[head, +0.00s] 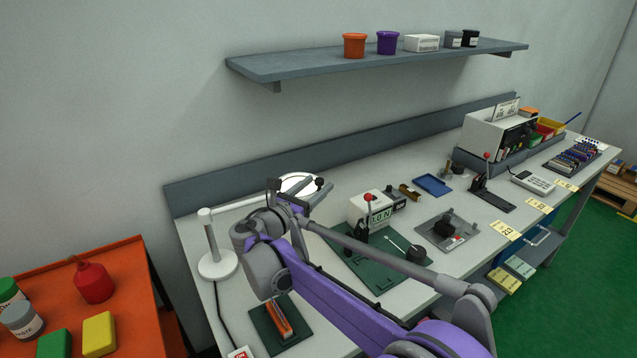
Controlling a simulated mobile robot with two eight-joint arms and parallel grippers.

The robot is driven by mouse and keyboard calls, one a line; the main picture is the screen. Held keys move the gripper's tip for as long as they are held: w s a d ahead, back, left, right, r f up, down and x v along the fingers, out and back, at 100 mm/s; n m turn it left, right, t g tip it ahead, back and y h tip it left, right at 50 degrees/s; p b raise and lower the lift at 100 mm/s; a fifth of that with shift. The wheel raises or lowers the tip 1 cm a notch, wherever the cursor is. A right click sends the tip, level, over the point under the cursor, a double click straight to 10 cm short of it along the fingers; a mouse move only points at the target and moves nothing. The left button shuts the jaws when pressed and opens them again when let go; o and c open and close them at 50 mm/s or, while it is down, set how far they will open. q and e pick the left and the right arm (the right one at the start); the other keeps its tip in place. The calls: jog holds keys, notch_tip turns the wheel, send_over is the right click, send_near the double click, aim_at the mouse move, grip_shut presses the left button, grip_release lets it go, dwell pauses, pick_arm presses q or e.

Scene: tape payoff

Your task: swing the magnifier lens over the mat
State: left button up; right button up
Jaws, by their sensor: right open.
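The magnifier is a white lamp-like stand with a round base (217,266), an upright post and a thin arm reaching right. Its round white-rimmed lens (296,182) is at the arm's end, near the back of the bench, partly hidden by my right gripper. My right gripper (317,192) is open at the lens's right front edge, beside a dark knob; I cannot tell whether it touches. A green mat (368,270) lies right of and nearer than the lens, partly behind my right arm. A smaller dark green mat (267,333) lies front left. My left gripper is not in view.
A force gauge box (369,209) with a red-knobbed lever stands at the green mat's back. A grey plate with a black knob (444,227) and a blue tray (432,185) lie to the right. A shelf (380,62) hangs above. An orange cart (130,300) stands left.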

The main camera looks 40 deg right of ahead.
jog(key=shift+x, duration=1.05)
grip_shut()
dwell(0.7)
